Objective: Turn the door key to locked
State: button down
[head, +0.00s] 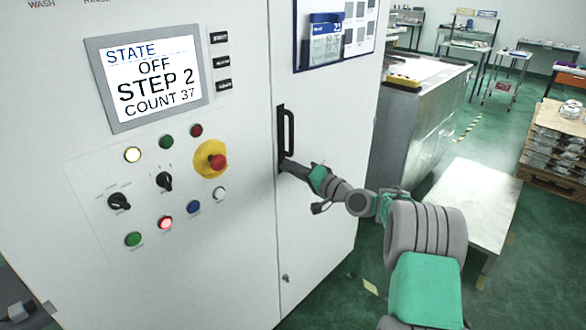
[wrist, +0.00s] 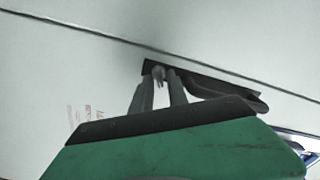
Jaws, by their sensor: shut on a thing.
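The door key (wrist: 158,72) shows in the wrist view as a small grey piece at the end of the dark handle plate (wrist: 150,66). My gripper (wrist: 160,82) has its two fingers on either side of this piece and is shut on it. Its turn angle is too small to read. In the head view my gripper (head: 284,166) is at the lower end of the black door handle (head: 289,132), and the key is hidden behind it. The cabinet door (head: 325,190) looks closed, flush along its seam.
Left of the seam is a control panel with a screen (head: 150,78) reading OFF, STEP 2, COUNT 37, a red emergency button (head: 218,162) and several lamps and knobs. A small round fitting (head: 285,278) sits low on the door. A bare light table (head: 470,205) stands to the right.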

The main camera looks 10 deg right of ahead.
jog(key=shift+d+r, duration=0.1)
jog(key=shift+r, duration=0.05)
jog(key=c, duration=1.6)
grip_release()
jog(key=shift+d, duration=0.1)
jog(key=shift+o, duration=0.2)
jog(key=b+v, duration=0.2)
jog(key=v, duration=0.5)
jog(key=shift+s, duration=0.3)
jog(key=shift+d, duration=0.15)
